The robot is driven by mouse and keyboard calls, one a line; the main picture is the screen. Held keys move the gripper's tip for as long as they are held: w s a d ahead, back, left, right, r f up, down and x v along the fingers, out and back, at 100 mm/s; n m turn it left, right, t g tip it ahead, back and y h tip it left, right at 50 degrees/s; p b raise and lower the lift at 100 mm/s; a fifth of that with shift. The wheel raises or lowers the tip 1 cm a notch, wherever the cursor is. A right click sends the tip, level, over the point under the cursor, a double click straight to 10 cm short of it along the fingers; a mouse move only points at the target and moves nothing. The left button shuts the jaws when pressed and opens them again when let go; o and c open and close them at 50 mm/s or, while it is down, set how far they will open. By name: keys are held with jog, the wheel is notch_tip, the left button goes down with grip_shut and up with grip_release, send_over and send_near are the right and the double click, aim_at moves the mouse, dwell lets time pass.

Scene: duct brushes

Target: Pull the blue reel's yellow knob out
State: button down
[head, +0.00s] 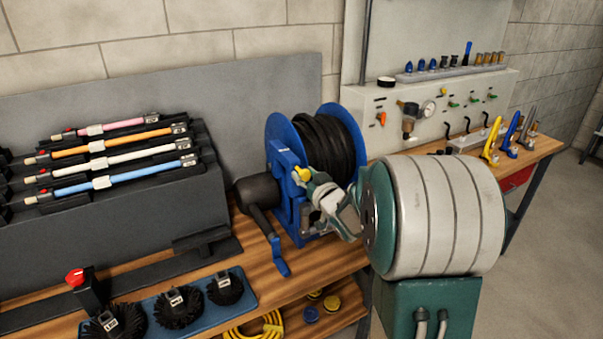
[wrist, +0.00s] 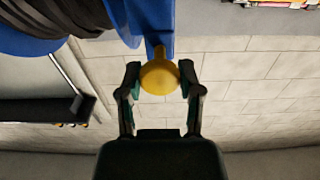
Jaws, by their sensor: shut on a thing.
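The blue reel (head: 279,135) stands on the wooden bench with black hose wound on it and a crank at its front. Its yellow knob (head: 302,174) sits on the blue frame, facing my arm. My gripper (head: 309,182) is at the knob. In the wrist view the round yellow knob (wrist: 159,77) lies between the two fingertips of my gripper (wrist: 160,80), which are shut on it. A short yellow stem shows between the knob and the blue frame (wrist: 158,22). The inner contact faces of the fingers are partly hidden.
My arm covers part of the bench right of the reel. A grey rack (head: 130,210) with coloured rods stands at left. Black round brushes lie on a blue tray (head: 200,307) in front. A valve panel (head: 440,105) stands behind at right. Yellow hose (head: 258,328) lies below.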

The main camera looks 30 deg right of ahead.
jog(key=shift+s, duration=0.1)
jog(key=shift+c, duration=1.3)
grip_release()
jog(key=shift+s, duration=0.1)
jog(key=s, duration=1.2)
jog(key=shift+d, duration=0.15)
jog(key=shift+w, duration=0.1)
